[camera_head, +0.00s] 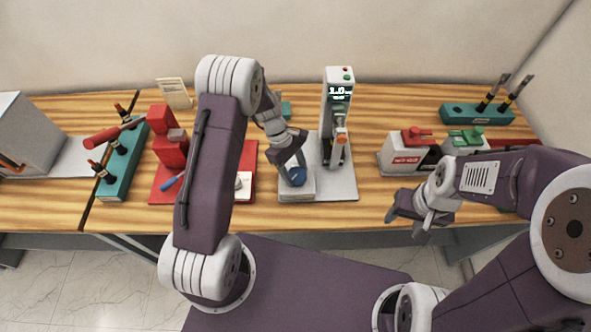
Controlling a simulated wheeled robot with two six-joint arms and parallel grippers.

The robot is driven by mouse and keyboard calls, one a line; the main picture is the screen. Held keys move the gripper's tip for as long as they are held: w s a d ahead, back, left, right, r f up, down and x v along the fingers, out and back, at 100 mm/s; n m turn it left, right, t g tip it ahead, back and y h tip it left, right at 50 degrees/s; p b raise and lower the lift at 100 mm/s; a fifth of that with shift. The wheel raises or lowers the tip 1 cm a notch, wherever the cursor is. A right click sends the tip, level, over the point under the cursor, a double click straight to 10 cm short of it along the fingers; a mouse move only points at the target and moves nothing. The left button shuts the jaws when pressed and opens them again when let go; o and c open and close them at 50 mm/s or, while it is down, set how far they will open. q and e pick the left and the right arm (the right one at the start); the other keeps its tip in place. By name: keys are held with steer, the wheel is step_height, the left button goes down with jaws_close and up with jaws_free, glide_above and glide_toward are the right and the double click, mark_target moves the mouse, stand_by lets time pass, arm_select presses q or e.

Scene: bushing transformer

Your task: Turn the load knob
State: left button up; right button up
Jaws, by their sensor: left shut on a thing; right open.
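The stand's upright column (337,112) carries a small display reading about 1.0. My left gripper (290,170) reaches down from above and is shut on the blue knob, its fingers at the knob's sides. Part of the knob is hidden by the fingers. My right gripper (408,222) is open and empty, in front of the table's front edge, to the right of the stand.
A red base (247,160) with a red vise stands left of the knob, partly behind my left arm. Teal racks with tools (122,165) stand at far left and at back right (465,113). Red and green-topped boxes (405,157) stand right of the stand. A card (174,92) stands at the back.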

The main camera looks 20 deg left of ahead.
arm_select(q)
steer(key=m, duration=0.3)
steer(key=shift+w+r+g+y, duration=0.1)
steer(key=shift+w+g+y, duration=0.1)
steer(key=shift+g+y, duration=0.15)
steer(key=m+g+y, duration=0.1)
steer(key=m, duration=0.2)
steer(key=shift+d+m, duration=0.1)
steer(key=shift+m, duration=0.2)
steer(key=m+y, duration=0.1)
steer(key=m, duration=0.2)
steer(key=m+g+y, duration=0.1)
steer(key=m, duration=0.2)
steer(key=shift+d, duration=0.15)
steer(key=shift+m+y, duration=0.25)
steer(key=shift+m, duration=0.05)
steer(key=o, duration=1.4)
steer(key=shift+b, duration=0.3)
steer(key=b+v, duration=0.2)
steer(key=v, duration=0.7)
